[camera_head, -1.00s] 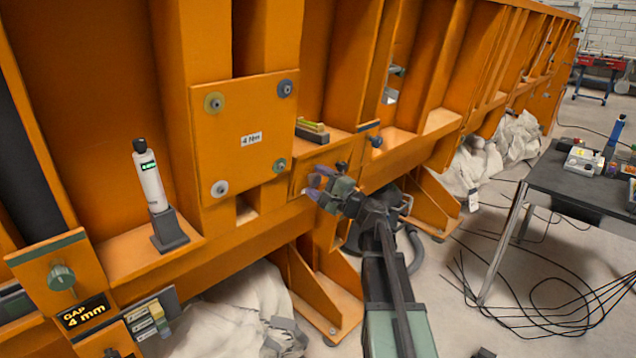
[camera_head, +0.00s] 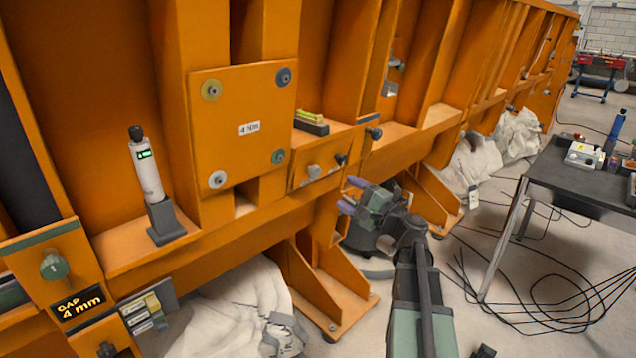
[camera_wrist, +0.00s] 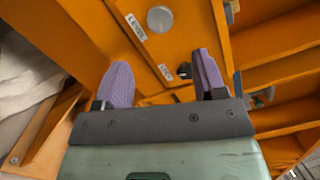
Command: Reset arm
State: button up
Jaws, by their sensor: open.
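My gripper (camera_head: 351,195) is in front of the orange frame's lower beam in the head view, below and right of a small panel (camera_head: 318,170) with a grey knob and a dark knob. Its two purple fingers are apart with nothing between them. The wrist view shows the open fingers (camera_wrist: 162,82) too, with the panel's round grey knob (camera_wrist: 160,19) and white labels beyond them. The fingers are clear of the panel in the head view. My arm reaches in from the lower right.
A white device (camera_head: 147,172) stands in a dark holder on the orange ledge at left. A square plate (camera_head: 240,125) with corner discs is fixed above the beam. A dark table (camera_head: 575,180) stands at right, with loose cables (camera_head: 545,300) on the floor.

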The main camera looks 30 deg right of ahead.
jog(key=shift+a, duration=0.1)
jog(key=s+a+f+n+g+h, duration=0.1)
jog(key=s+a+f+n+g, duration=0.3)
jog(key=f, duration=0.3)
jog(key=s+a+f+n+g, duration=0.2)
jog(key=a+f+n+g, duration=0.2)
jog(key=a+f+g, duration=0.25)
jog(key=s+a+f+n+g+h, duration=0.4)
jog(key=a, duration=0.3)
jog(key=s+a+f+n+g+h, duration=0.3)
jog(key=s+a+n+g+h, duration=0.15)
jog(key=a, duration=0.25)
notch_tip(320, 180, up, 23)
jog(key=p, duration=2.3)
jog(key=shift+t+y, duration=0.3)
jog(key=shift+y, duration=0.15)
jog(key=shift+s+d, duration=0.1)
